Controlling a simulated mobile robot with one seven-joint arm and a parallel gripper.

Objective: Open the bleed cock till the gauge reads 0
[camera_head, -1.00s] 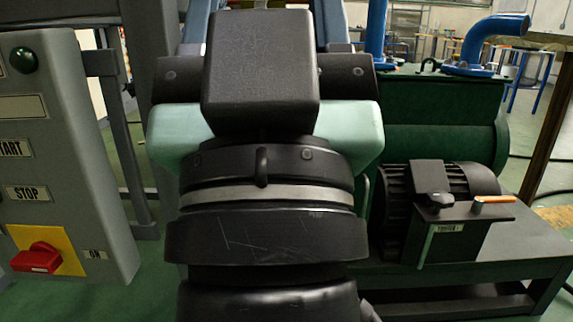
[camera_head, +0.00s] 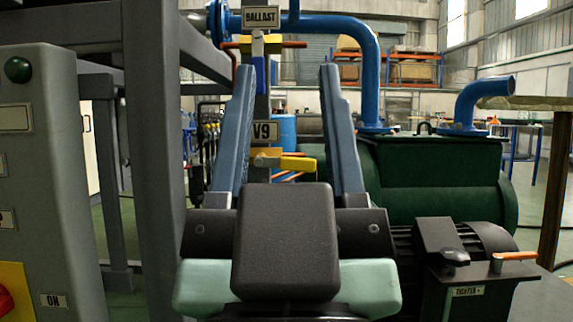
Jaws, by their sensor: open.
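My gripper (camera_head: 288,72) is open and empty in the middle of the head view, with its two blue fingers pointing up and away. Between the fingers, farther off, is a cock with a yellow handle (camera_head: 298,164) below a plate marked V9. Higher up is another cock with a yellow and orange handle (camera_head: 238,45), under a plate marked BALLAST. I see no plate naming the bleed cock, so I cannot tell which one it is. No gauge face shows. My gripper body hides what lies below the V9 cock.
A grey control box (camera_head: 38,190) stands at the left beside a grey frame post (camera_head: 152,150). Blue pipes (camera_head: 370,75) rise from a green tank (camera_head: 425,185) at the right. A motor (camera_head: 470,245) and a plate with an orange-handled lever (camera_head: 515,256) stand in front of it.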

